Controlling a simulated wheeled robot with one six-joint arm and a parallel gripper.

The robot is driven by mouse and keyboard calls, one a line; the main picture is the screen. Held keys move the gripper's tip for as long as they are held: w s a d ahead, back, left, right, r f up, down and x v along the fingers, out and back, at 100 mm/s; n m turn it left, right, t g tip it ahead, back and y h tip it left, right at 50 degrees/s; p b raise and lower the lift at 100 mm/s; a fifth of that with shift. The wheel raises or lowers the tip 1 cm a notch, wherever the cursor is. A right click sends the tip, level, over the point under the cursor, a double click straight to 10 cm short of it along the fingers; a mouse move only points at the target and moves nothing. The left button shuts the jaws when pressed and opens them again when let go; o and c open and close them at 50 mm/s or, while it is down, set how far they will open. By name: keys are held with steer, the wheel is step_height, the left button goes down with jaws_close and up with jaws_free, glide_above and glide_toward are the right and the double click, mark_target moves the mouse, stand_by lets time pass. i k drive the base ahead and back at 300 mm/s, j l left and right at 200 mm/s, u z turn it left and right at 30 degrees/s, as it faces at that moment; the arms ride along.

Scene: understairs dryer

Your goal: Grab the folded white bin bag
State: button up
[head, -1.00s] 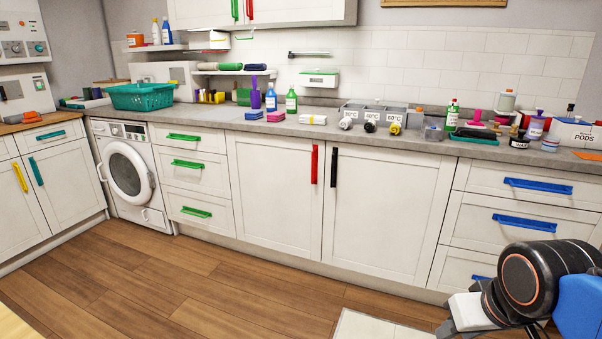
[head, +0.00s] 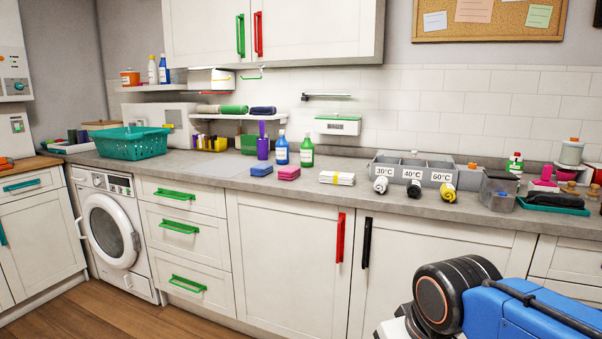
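A small folded white bundle with a yellow band (head: 337,178), which looks like the folded white bin bag, lies flat on the grey worktop (head: 225,180). It is right of the pink sponge-like block (head: 289,173) and left of the rolled items in front of the grey sorter bins. Nothing covers it. Part of my arm shows at the lower right, in front of the cabinets and well short of the bundle. My gripper's fingers are not in view.
Blue (head: 282,149) and green (head: 307,150) bottles stand behind the blocks. The grey compartment bin (head: 428,170) labelled 30, 40 and 60°C stands to the right. A teal basket (head: 132,143) is at the left. Red (head: 340,238) and black (head: 366,242) handles stick out below the worktop.

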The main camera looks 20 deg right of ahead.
mark_target(327, 177)
steer(key=i+u, duration=0.3)
steer(key=i, duration=0.6)
steer(key=i+j, duration=0.2)
steer(key=i, duration=0.2)
steer(key=i+j+u, duration=0.15)
steer(key=i, duration=0.25)
steer(key=i+j+z, duration=0.15)
steer(key=j+z, duration=0.2)
steer(key=i+j+z, duration=0.15)
steer(key=j+z, duration=0.15)
